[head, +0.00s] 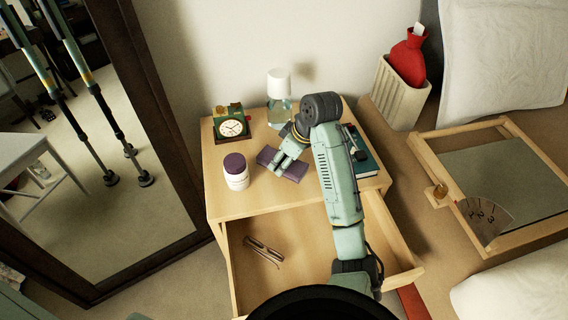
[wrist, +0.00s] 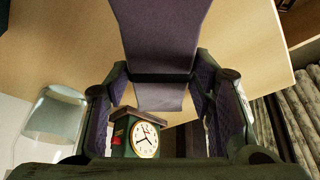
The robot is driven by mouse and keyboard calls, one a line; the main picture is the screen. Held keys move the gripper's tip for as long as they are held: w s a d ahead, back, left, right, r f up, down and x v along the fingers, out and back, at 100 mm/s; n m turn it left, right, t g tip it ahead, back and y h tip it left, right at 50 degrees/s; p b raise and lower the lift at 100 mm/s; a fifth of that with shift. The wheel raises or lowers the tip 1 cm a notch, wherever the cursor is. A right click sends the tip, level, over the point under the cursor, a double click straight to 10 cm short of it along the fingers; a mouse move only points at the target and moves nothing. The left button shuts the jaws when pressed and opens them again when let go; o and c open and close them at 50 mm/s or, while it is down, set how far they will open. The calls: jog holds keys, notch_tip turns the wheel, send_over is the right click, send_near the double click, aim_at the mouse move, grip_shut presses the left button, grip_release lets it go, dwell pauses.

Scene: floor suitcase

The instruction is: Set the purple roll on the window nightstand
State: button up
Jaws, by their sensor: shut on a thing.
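The purple roll (head: 296,171) is in my gripper (head: 287,160), over the top of the wooden nightstand (head: 225,206) in the head view. It shows as a flat purple piece with a dark band in the wrist view (wrist: 160,30), between the two fingers of my gripper (wrist: 163,76). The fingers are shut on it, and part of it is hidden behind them. The roll looks low over the nightstand top, between a white jar and a teal book. I cannot tell whether it touches the wood.
A dark-framed mirror (head: 150,90) stands left, the bed right.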

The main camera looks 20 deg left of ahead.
jog(key=shift+f, duration=1.2)
jog(key=shift+f, duration=0.15)
jog(key=o, duration=1)
jog(key=shift+o, duration=0.2)
